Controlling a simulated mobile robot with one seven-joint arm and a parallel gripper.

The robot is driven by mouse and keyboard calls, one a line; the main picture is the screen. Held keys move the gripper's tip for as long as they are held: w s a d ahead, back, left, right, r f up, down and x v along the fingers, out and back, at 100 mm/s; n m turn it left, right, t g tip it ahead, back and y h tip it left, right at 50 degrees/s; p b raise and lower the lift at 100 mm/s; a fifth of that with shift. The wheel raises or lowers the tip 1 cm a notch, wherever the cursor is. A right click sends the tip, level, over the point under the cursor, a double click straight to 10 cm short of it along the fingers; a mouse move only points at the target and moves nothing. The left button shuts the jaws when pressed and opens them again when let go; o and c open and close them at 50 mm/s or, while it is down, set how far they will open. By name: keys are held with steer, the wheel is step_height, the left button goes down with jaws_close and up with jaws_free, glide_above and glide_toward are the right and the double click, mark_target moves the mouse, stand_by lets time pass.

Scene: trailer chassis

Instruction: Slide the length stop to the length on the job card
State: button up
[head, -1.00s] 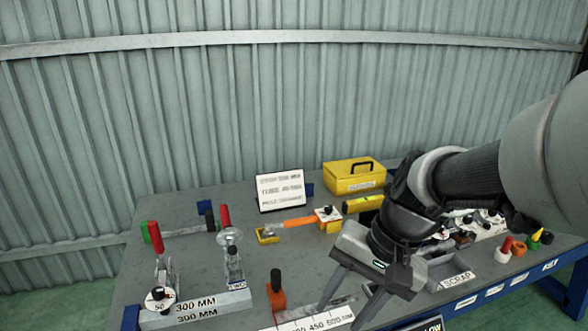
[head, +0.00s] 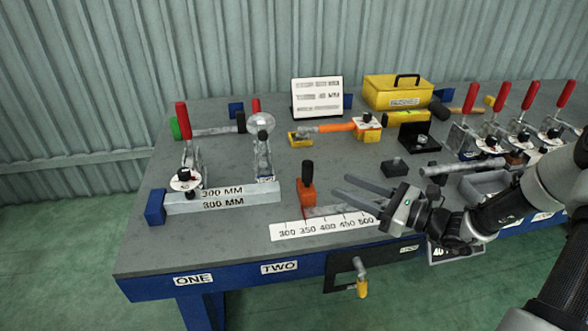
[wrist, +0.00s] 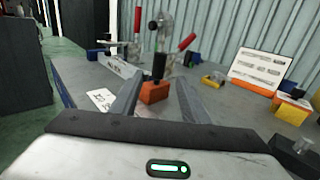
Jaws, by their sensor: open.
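The length stop is an orange block with a black upright knob (head: 307,185). It stands by the left part of the white scale (head: 325,226), which reads from 300 to 500, near the 300 to 350 marks. My gripper (head: 362,186) is open and empty, to the right of the stop and apart from it, fingers pointing left. In the wrist view the orange stop (wrist: 154,92) shows between and beyond the two fingers. The job card (head: 317,98) is a white board with a black frame at the back; its text is too small to read surely.
A grey bar marked 300 MM (head: 222,197) lies left of the stop, with red-handled clamps (head: 183,125) around it. A yellow toolbox (head: 398,92) stands at the back. A small dark block (head: 395,168) is behind my gripper.

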steer(key=b, duration=0.3)
glide_above(308, 187)
steer(key=x, duration=0.5)
steer(key=shift+w+d, duration=0.1)
steer(key=shift+d, duration=0.2)
steer(key=shift+d, duration=0.1)
jaws_close()
